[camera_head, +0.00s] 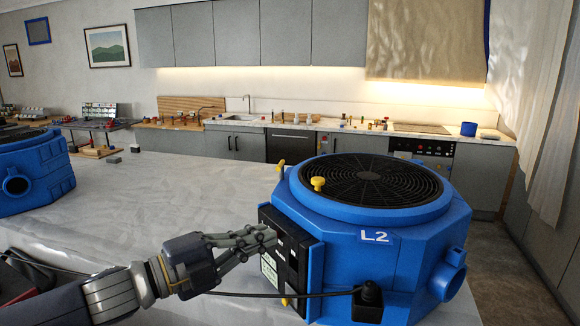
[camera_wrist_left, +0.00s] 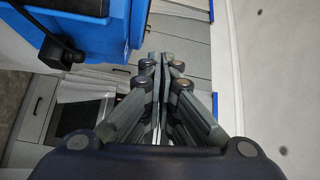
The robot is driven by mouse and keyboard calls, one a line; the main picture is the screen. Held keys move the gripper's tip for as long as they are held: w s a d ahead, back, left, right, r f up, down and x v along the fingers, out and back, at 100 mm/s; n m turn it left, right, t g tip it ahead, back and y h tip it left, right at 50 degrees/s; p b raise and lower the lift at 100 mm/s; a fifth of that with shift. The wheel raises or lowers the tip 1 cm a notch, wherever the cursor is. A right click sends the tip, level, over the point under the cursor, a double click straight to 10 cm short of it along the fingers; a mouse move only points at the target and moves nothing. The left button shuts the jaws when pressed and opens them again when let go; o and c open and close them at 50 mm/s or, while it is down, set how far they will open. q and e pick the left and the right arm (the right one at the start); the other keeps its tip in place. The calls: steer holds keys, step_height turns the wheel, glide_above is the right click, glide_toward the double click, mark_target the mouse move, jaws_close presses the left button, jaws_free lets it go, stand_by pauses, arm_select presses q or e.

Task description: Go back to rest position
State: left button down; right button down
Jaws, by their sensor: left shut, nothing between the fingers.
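My left gripper (camera_head: 262,238) comes in from the left in the head view. It is shut, with nothing held. Its fingertips are in front of the black control panel of the blue drying machine (camera_head: 388,240) marked L2; I cannot tell whether they touch it. In the left wrist view the closed fingers (camera_wrist_left: 165,62) point away from the camera, with part of the blue machine (camera_wrist_left: 107,38) and its black plug at the upper left. My right gripper is not in view.
The machine stands on a white covered table (camera_head: 190,195). A second blue machine (camera_head: 35,175) is at the left edge. A dark cable runs below my gripper to the plug. Kitchen counters (camera_head: 300,127) line the back wall. The middle of the table is clear.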

arm_select(q)
steer(key=s+d+f+n+t+y, duration=0.1)
steer(key=s+d+f+n+y, duration=0.15)
steer(key=f+n, duration=0.5)
steer(key=s+d+f+n+y, duration=0.1)
steer(key=f+n+y, duration=0.35)
steer(key=f, duration=0.55)
steer(key=s+a+f+n+g+y, duration=0.4)
steer(key=s+a+f+n, duration=0.3)
steer(key=s+a+f, duration=0.35)
steer(key=s+a+f+n+g+y, duration=0.4)
steer(key=s+a+f+n, duration=0.25)
steer(key=s+f, duration=0.55)
steer(key=s+a+f+g+b, duration=0.1)
steer(key=s+f, duration=0.1)
steer(key=f, duration=1.2)
steer(key=s+f, duration=0.2)
steer(key=f, duration=1.2)
steer(key=s+a+f+g+b, duration=0.1)
steer(key=s+a+f, duration=0.2)
steer(key=s+f, duration=1.3)
steer(key=shift+m+g, duration=0.3)
steer(key=shift+m, duration=0.05)
steer(key=shift+d, duration=0.1)
